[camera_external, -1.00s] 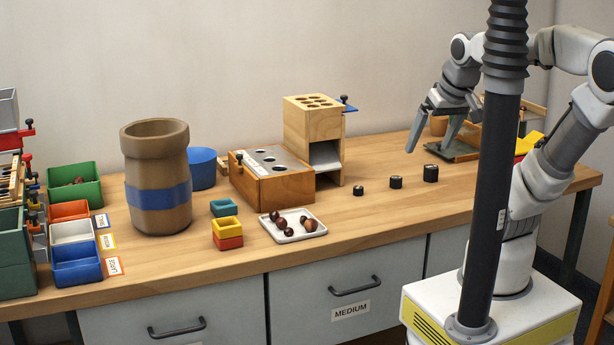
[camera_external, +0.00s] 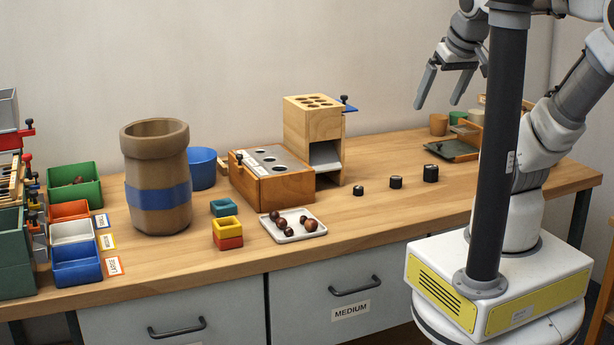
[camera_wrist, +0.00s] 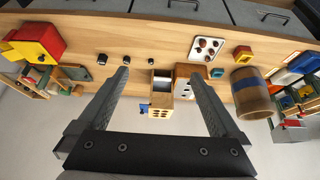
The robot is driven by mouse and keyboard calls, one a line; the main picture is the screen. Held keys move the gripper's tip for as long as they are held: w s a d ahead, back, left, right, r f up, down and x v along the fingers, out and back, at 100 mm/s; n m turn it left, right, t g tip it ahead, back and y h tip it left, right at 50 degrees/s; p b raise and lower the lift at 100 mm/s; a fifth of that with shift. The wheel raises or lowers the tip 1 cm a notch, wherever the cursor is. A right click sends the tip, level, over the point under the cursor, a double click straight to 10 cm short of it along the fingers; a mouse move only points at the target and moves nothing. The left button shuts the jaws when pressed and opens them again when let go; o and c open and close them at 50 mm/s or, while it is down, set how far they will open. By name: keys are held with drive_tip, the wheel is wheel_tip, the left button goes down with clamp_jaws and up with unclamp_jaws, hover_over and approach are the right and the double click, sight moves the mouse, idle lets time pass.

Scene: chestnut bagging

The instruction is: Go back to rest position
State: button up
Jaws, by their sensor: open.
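My gripper (camera_external: 441,88) is open and empty, raised in the air above the right part of the wooden table (camera_external: 380,215). Its fingers point down and touch nothing. In the wrist view my gripper (camera_wrist: 165,95) shows both fingers spread wide, with the table and its objects beyond them. My arm rises behind a dark vertical column, which hides part of it.
The table holds a brown barrel (camera_external: 158,205), a wooden box with a holed top (camera_external: 312,128), a chestnut tray (camera_external: 292,237), three black cylinders (camera_external: 396,182) and a green-grey tray (camera_external: 452,150). Coloured bins (camera_external: 75,262) stand at left. Air around the gripper is free.

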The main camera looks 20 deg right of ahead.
wheel_tip(320, 180, up, 8)
drive_tip(key=p, duration=0.6)
drive_tip(key=shift+r, duration=0.25)
